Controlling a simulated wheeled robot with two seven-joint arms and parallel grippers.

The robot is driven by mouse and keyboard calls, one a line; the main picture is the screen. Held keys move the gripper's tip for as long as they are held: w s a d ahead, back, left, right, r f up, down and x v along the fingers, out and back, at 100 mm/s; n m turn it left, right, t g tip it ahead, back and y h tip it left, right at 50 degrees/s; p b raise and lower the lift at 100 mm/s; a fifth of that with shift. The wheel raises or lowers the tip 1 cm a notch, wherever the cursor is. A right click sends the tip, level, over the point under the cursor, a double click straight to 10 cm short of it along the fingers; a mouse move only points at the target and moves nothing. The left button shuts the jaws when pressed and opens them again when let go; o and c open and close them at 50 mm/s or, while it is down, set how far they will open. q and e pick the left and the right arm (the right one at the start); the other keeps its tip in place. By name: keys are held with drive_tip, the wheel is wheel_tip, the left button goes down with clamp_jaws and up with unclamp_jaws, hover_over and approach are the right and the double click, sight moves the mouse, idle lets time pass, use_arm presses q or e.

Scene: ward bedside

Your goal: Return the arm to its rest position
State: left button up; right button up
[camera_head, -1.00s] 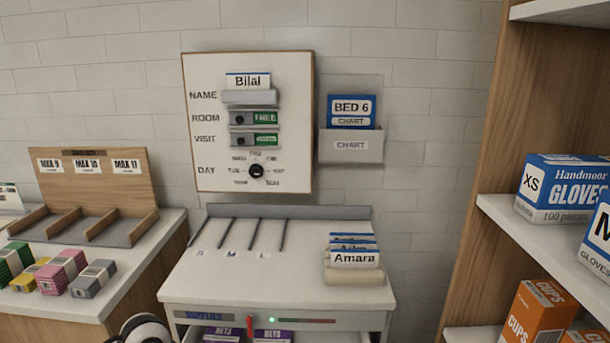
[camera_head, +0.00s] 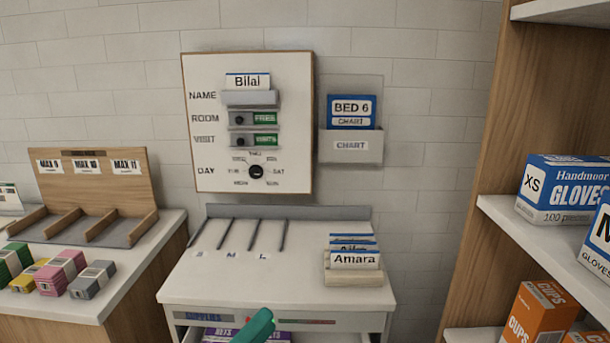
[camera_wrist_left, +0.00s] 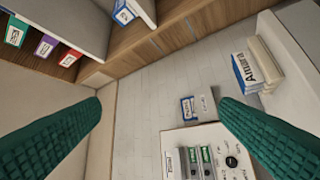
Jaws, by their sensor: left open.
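My left gripper (camera_head: 258,326) shows as one green fingertip at the bottom edge of the head view, in front of the drawer of the bedside cabinet (camera_head: 185,285). In the left wrist view both ribbed green fingers of the left gripper (camera_wrist_left: 160,105) are wide apart with nothing between them. The rest of the left arm is out of the head view. My right gripper is in neither view.
A wall board (camera_head: 215,165) reads Bilal, beside a chart holder (camera_head: 350,146). A card holder (camera_head: 355,279) with an Amara card stands on the cabinet. A shelf (camera_head: 500,215) with glove boxes is right; a counter (camera_head: 130,275) with small boxes is left.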

use_arm(q)
drive_tip(key=s+a+f+n+g+y, duration=0.1)
drive_tip(key=a+f+n+y, duration=0.7)
drive_tip(key=n, duration=0.4)
drive_tip(key=s+a+f+n+y, duration=0.1)
drive_tip(key=a+f+n+y, duration=0.5)
drive_tip(key=n+y, duration=0.45)
drive_tip(key=s+f+n+g+h, duration=0.1)
drive_tip(key=s+f+n+g, duration=0.4)
drive_tip(key=s, duration=0.5)
drive_tip(key=s+f+n+g+h, duration=0.2)
drive_tip(key=s+f+n+g, duration=0.1)
drive_tip(key=s+f+g, duration=0.5)
wheel_tip(320, 180, down, 29)
drive_tip(key=s+b, duration=0.2)
drive_tip(key=b, duration=0.1)
drive_tip(key=s+a+f+g+b, duration=0.1)
drive_tip(key=s+a+f, duration=0.1)
drive_tip(key=s+f, duration=1.4)
drive_tip(key=shift+s+a+f+m+b, duration=0.25)
drive_tip(key=shift+f+m, duration=0.2)
drive_tip(key=shift+f, duration=0.25)
